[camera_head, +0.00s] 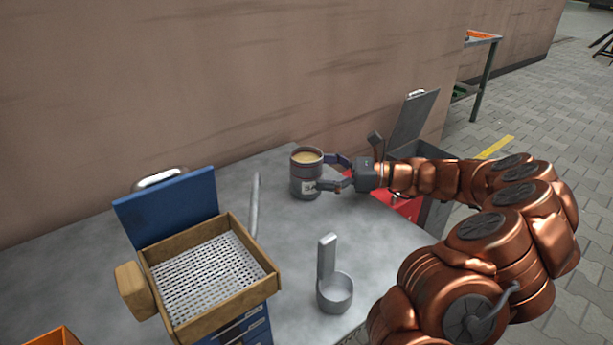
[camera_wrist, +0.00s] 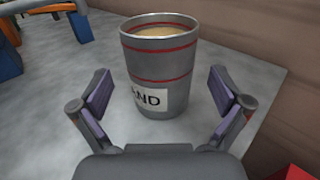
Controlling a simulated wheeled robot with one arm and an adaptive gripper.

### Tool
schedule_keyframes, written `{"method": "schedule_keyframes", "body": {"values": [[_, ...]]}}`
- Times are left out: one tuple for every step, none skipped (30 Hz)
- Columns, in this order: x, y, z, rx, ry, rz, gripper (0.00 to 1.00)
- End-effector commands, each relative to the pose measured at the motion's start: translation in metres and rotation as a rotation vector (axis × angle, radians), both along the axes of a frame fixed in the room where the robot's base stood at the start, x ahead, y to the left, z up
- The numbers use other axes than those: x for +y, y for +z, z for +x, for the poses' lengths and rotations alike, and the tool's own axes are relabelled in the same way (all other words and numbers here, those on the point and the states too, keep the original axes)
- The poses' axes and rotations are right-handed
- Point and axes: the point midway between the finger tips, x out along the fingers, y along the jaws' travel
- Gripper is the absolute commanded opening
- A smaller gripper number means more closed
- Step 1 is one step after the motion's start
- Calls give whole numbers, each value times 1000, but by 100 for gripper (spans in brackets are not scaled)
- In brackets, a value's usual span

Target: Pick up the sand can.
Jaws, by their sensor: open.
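The sand can (camera_head: 306,174) stands upright on the grey metal table near the wall in the head view. It is a dark grey can with red bands and a white label, filled with tan sand. In the wrist view the can (camera_wrist: 160,75) stands ahead, its label partly reading "AND". My gripper (camera_head: 336,172) reaches it from the right, with its fingers open. In the wrist view the gripper's fingers (camera_wrist: 160,98) are spread to the left and right of the can's lower part, with gaps showing on both sides.
A wooden sieve tray (camera_head: 270,276) on a blue cabinet with a raised blue lid (camera_head: 168,208) stands at the left. A grey scoop-like cup (camera_head: 335,289) stands in front. A red item (camera_head: 408,207) and a lidded grey bin (camera_head: 413,122) lie behind my arm. The wall is close behind the can.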

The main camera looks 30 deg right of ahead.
Motion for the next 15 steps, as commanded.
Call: {"method": "schedule_keyframes", "body": {"values": [[5, -4, 2, -1, 3, -1, 100], [7, -5, 3, -1, 3, -1, 100], [11, -6, 6, -2, 4, 0, 100], [14, -7, 8, -3, 4, -1, 100], [17, -8, 10, -3, 4, -1, 100], [21, -9, 13, -3, 2, -1, 100], [24, -8, 16, -3, 0, -2, 100], [28, -8, 18, -3, 0, -3, 100], [31, -8, 20, -2, 0, -2, 100], [33, -7, 22, -2, -1, -2, 100], [35, -7, 23, -2, -2, -2, 100], [36, -6, 24, -2, -2, -1, 100], [36, -6, 24, -2, -3, -1, 100], [36, -5, 24, -1, -3, -1, 100], [36, -5, 24, -1, -4, -1, 100]]}}
